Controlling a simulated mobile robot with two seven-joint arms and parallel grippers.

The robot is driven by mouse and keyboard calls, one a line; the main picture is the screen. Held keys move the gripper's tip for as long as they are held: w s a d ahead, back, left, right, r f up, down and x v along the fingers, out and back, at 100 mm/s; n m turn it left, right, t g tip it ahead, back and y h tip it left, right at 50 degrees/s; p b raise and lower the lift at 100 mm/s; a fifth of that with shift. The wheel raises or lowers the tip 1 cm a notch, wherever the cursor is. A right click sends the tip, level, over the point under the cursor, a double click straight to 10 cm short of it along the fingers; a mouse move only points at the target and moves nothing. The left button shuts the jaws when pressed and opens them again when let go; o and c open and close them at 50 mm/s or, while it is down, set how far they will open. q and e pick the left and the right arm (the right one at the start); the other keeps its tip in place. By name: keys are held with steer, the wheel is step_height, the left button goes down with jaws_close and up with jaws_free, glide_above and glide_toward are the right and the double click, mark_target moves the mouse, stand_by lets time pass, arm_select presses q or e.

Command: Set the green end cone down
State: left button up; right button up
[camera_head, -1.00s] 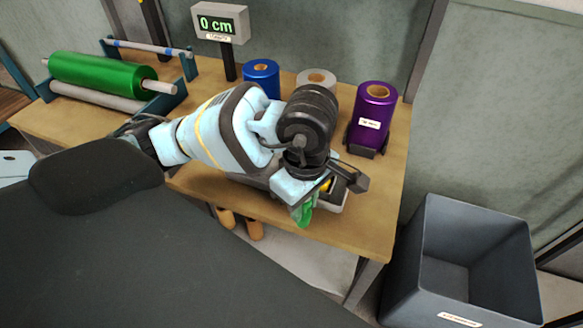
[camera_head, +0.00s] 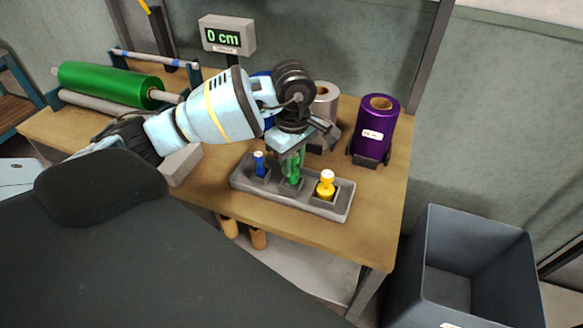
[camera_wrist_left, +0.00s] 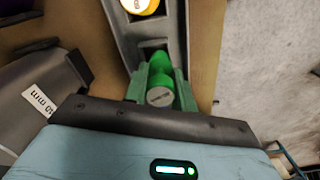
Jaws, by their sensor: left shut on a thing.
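The green end cone (camera_head: 294,170) is between the fingers of my left gripper (camera_head: 291,162), which points down over the middle of the grey tray (camera_head: 245,183). In the left wrist view the cone (camera_wrist_left: 160,92) sits between the two fingers (camera_wrist_left: 160,88), over the tray (camera_wrist_left: 124,34). The middle compartment is partly hidden, and I cannot tell whether the cone touches its floor. A blue end cone (camera_head: 259,164) stands in the left compartment and a yellow one (camera_head: 326,186) in the right. My right gripper is not in view.
Purple (camera_head: 376,128) and silver (camera_head: 325,102) rolls stand behind the tray; a blue roll is mostly hidden by my arm. A green roll (camera_head: 110,84) lies on a stand at left. A grey bin (camera_head: 470,235) stands right of the table. The table's right front is bare.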

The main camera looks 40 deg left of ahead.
arm_select(q)
steer(key=shift+w+a, duration=0.25)
steer(key=shift+w+a+f, duration=0.1)
steer(key=shift+f, duration=1.65)
steer(key=shift+f, duration=0.2)
steer(key=o, duration=1)
step_height(320, 180, up, 12)
steer(key=shift+r, duration=0.2)
